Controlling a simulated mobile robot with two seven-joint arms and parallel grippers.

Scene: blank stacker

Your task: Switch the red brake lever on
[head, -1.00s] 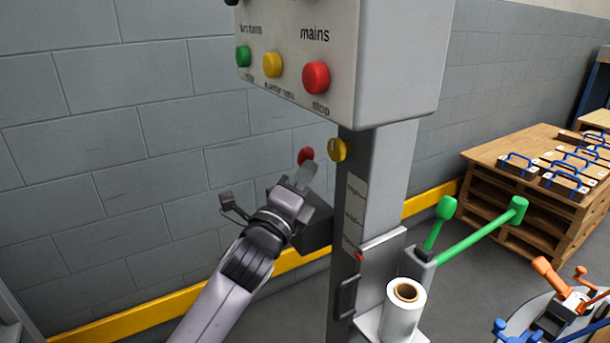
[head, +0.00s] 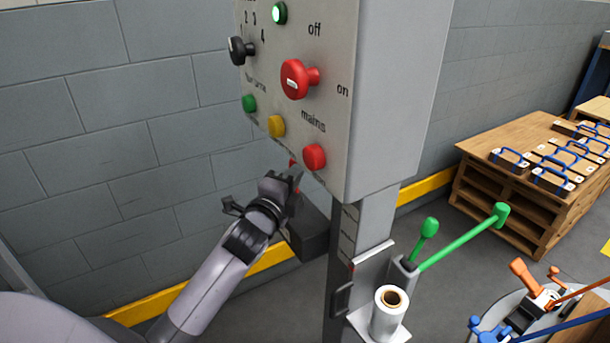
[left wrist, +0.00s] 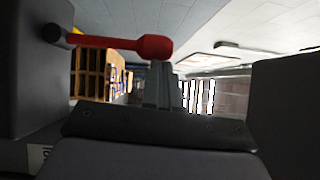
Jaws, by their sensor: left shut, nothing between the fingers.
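The red brake lever (left wrist: 125,45) shows in the left wrist view as a red grip lying sideways, its rounded end close by my fingertips. In the head view only a small red bit of it (head: 292,163) shows, below the control box and just beyond my gripper; the rest is hidden. My left gripper (head: 294,178) is shut and empty beside the grey post, its fingers pointing up toward the lever. Its fingers also show in the left wrist view (left wrist: 161,88). I cannot tell whether they touch the lever. My right gripper is not in view.
The control box (head: 385,90) overhangs close above my left gripper, with a red mains knob (head: 295,79) and coloured buttons. A grey post (head: 369,222) stands to the right, with green levers (head: 460,238) and a white roll (head: 388,313). The wall (head: 90,150) is behind.

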